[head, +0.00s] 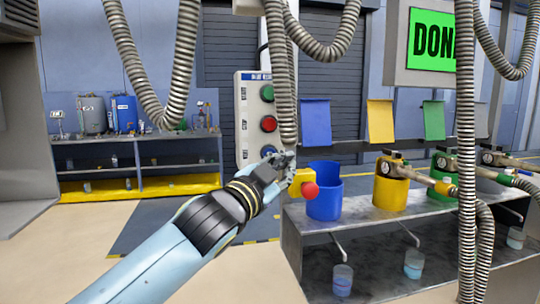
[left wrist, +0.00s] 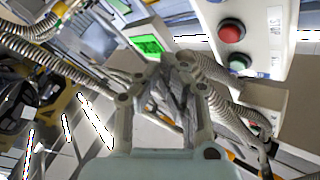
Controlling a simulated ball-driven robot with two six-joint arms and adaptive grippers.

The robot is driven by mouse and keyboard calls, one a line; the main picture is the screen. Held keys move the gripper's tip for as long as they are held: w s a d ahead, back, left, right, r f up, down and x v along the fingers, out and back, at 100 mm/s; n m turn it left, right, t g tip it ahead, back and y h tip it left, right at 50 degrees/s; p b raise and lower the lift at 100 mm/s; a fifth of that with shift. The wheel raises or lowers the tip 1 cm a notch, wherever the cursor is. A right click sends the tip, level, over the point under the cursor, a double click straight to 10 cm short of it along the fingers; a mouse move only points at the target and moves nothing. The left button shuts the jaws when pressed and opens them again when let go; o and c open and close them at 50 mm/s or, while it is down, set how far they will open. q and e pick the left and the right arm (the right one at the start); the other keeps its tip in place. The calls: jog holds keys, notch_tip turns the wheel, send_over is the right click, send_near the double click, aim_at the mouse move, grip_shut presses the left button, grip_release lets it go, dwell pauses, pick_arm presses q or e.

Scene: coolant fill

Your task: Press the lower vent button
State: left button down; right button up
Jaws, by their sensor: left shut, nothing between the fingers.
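A pale upright button panel (head: 242,115) stands in the middle of the head view, with a green button (head: 267,93) at the top, a red button (head: 268,124) in the middle and a blue button (head: 268,151) at the bottom. My left gripper (head: 284,158) is shut and empty, right beside the blue button and partly in front of it. I cannot tell whether they touch. In the left wrist view the shut fingers (left wrist: 180,75) point away from me, left of a panel with a red button (left wrist: 232,31) and a green button (left wrist: 240,63). My right gripper is not in view.
A yellow box with a red knob (head: 310,189) sits just below my left gripper. Hanging hoses (head: 280,60) pass close to the panel. A metal bench (head: 350,222) with blue, yellow and green containers stands at right. A green screen (head: 431,40) is above.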

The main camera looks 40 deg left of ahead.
pick_arm(q)
jog(key=w+a+b, duration=0.1)
jog(key=w+a, duration=0.4)
jog(key=a, duration=0.1)
jog(key=shift+w+a+b, duration=0.3)
dwell(0.5)
jog(key=shift+w+a, duration=0.1)
dwell(0.8)
jog(key=shift+w+a, duration=0.15)
jog(key=shift+a, duration=0.05)
